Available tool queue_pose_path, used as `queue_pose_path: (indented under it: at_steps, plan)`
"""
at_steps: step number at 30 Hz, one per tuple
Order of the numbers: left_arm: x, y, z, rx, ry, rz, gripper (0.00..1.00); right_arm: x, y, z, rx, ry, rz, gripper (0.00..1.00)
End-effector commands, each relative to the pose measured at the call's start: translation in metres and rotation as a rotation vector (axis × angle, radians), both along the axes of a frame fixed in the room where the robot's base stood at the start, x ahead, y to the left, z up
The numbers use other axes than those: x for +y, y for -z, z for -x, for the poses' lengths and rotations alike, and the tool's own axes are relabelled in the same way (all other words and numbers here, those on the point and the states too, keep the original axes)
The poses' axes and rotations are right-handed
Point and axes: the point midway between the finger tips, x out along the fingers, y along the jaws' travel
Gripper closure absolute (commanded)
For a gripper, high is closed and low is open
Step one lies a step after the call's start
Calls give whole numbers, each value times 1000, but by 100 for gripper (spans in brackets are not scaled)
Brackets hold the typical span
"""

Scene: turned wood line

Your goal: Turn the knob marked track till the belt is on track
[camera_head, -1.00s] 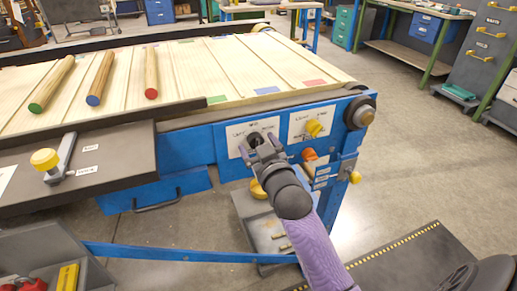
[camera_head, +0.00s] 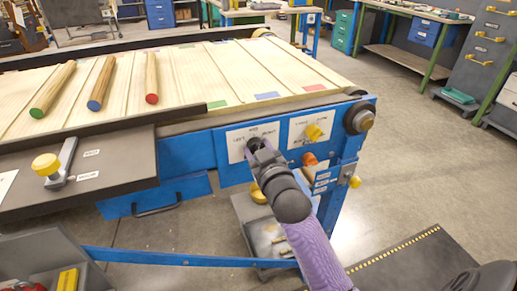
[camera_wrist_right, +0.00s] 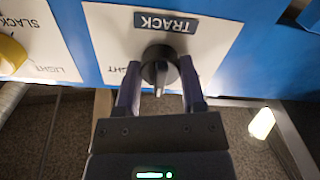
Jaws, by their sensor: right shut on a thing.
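The black track knob (camera_wrist_right: 160,68) sits on a white plate under a label reading TRACK in the right wrist view, its pale pointer toward my gripper. My right gripper (camera_wrist_right: 160,90) is shut on this knob, a finger on each side. In the head view my right gripper (camera_head: 258,150) hides most of the knob on the blue front panel. The cream belt (camera_head: 240,75) carries green, blue and red patches along its near edge. The head view does not make clear whether the belt lies straight on its rollers. My left gripper is not in view.
A yellow slack knob (camera_head: 313,132) is right of the track plate, with an orange knob (camera_head: 309,159) below. Several wooden rods with coloured ends, such as the red-ended rod (camera_head: 152,75), lie on the belt. A yellow-knobbed lever (camera_head: 46,164) stands at the left.

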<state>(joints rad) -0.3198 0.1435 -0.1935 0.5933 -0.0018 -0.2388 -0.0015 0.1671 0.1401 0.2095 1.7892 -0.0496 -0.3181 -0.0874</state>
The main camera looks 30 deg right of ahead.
Motion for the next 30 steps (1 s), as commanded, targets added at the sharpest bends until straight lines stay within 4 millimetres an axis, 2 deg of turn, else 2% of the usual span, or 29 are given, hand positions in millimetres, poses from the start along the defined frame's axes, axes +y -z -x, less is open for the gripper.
queue_pose_path:
  at_steps: [8,15,30]
  plan:
    - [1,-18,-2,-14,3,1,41,0,-3,0,42,0,166,100]
    - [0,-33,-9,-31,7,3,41,0,-3,0,94,-1,385,100]
    - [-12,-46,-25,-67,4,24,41,0,-1,0,193,-2,802,100]
